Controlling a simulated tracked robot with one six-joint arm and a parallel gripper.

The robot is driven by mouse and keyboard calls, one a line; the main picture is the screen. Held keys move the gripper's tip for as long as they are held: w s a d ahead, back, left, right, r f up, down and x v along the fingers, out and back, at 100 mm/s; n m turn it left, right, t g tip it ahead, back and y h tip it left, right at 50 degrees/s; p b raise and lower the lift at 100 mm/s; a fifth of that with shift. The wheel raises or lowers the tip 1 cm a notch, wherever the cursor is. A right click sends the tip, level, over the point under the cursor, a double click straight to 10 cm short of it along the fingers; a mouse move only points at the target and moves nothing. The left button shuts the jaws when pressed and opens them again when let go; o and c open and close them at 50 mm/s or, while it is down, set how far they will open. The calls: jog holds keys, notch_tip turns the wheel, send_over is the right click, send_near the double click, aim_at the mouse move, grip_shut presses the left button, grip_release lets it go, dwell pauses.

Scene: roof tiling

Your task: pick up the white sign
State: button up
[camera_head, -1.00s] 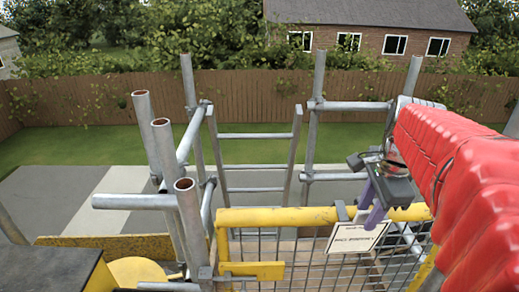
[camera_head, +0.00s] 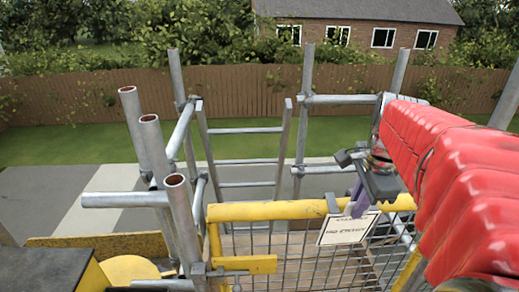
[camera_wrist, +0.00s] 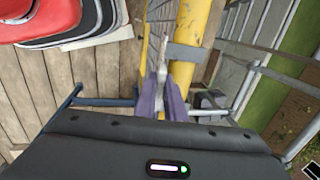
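The white sign (camera_head: 348,229) with dark lettering hangs tilted at the yellow rail (camera_head: 270,211) of the mesh gate in the head view. A grey bracket (camera_head: 332,201) is on the rail beside its top. My gripper (camera_head: 357,207) is at the sign's upper edge, its purple fingers close together. In the wrist view, the fingers (camera_wrist: 161,98) come together on a thin pale strip, which looks like the sign (camera_wrist: 162,64) seen edge-on. They appear shut on it. The fingertips are partly hidden in the head view.
Scaffold poles (camera_head: 181,215) stand upright at the left, close to the rail. A ladder (camera_head: 243,160) stands behind the gate. The wire mesh (camera_head: 300,260) lies below the rail. Wooden boards (camera_wrist: 65,95) show in the wrist view.

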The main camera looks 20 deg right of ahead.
grip_shut()
jog(key=shift+r, duration=0.1)
dwell(0.3)
